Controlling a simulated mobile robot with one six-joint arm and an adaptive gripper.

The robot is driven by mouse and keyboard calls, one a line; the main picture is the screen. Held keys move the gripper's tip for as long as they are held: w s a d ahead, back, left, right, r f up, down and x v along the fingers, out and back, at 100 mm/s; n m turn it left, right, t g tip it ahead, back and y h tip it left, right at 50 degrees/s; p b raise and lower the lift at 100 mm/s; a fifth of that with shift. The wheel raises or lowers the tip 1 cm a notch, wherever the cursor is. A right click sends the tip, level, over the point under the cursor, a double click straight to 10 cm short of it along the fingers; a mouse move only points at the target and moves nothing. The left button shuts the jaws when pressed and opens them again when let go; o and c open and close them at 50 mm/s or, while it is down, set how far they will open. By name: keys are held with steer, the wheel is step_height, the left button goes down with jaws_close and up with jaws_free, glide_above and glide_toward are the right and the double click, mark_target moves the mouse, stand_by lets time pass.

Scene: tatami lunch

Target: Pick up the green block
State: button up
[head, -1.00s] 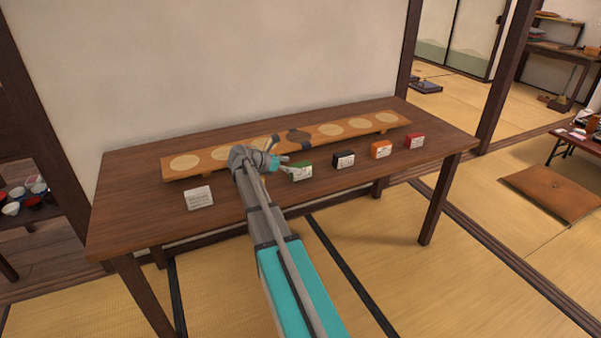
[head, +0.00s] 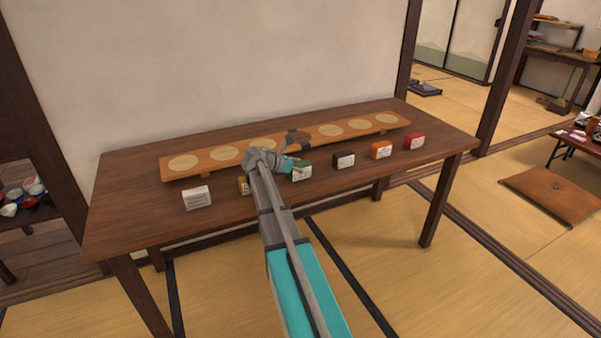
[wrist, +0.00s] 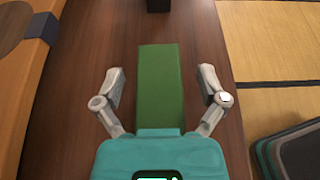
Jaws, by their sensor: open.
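The green block (head: 301,171) sits on the wooden table, in the row of small blocks in front of the long board. In the wrist view the green block (wrist: 161,88) lies lengthwise between the two fingers, its near end hidden by my gripper's body. My gripper (wrist: 161,88) is open, one finger on each side of the block, with a gap to each finger. In the head view my gripper (head: 295,166) is at the block and partly covers it.
The black block (head: 343,160), orange block (head: 381,150) and red block (head: 414,142) stand to the right. A white block (head: 197,198) and a partly hidden yellow block (head: 242,185) stand to the left. The long board (head: 206,161) with round discs lies behind.

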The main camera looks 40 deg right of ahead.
steer(key=c, duration=1.2)
steer(key=shift+r, duration=0.1)
steer(key=shift+c, duration=0.2)
step_height(320, 180, up, 3)
steer(key=p, duration=0.3)
steer(key=s+d+r+p, duration=0.2)
steer(key=s+r+p, duration=0.7)
steer(key=s, duration=0.5)
steer(key=shift+r+p, duration=0.4)
steer(key=shift+p, duration=0.1)
